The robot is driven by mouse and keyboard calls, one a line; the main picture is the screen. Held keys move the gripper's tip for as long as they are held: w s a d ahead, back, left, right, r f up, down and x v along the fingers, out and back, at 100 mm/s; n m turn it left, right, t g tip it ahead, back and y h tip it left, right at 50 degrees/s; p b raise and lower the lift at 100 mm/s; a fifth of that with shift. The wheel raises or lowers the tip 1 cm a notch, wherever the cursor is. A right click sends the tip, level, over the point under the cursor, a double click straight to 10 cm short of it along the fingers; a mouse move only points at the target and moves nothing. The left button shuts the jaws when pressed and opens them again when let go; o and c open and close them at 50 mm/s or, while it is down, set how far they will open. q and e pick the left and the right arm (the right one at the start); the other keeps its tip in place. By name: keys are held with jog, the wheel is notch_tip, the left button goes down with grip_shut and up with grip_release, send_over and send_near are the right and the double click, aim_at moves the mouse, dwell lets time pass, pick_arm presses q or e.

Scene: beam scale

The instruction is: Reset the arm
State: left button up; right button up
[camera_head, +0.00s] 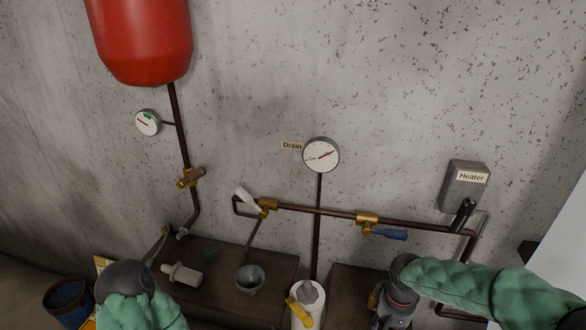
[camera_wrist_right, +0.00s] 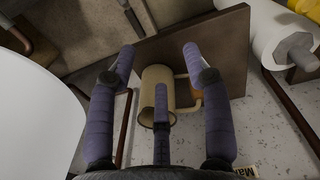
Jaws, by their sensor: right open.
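My right arm, in a green sleeve, comes in from the right in the head view, and its gripper (camera_head: 393,306) points down at the bottom edge. In the right wrist view this gripper (camera_wrist_right: 158,62) has its purple-grey fingers spread apart, open. A beige mug-like cylinder (camera_wrist_right: 153,80) with a handle lies between and beyond the fingers; I cannot tell whether they touch it. My left arm (camera_head: 140,311) shows only its green sleeve and dark joint at the lower left. The left fingers are out of sight.
Pipes with a white-handled valve (camera_head: 246,195) and a blue-handled valve (camera_head: 388,234) run along the wall. A red tank (camera_head: 143,40), a Drain gauge (camera_head: 321,155) and a Heater box (camera_head: 464,186) hang there. A grey cup (camera_head: 250,279) and a white roll (camera_head: 304,316) stand below.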

jog(key=s+a+f+y, duration=0.1)
jog(key=s+a+f, duration=0.3)
jog(key=f, duration=0.4)
jog(key=s+a+f+m+y, duration=0.1)
jog(key=s+a+f, duration=0.3)
jog(key=f, duration=0.5)
jog(key=s+a+f+y, duration=0.2)
jog(key=s+a+f, duration=0.2)
jog(key=f, duration=0.5)
jog(key=shift+s+a+f+m, duration=0.25)
jog(key=shift+s+a+m, duration=0.1)
jog(key=shift+a, duration=0.8)
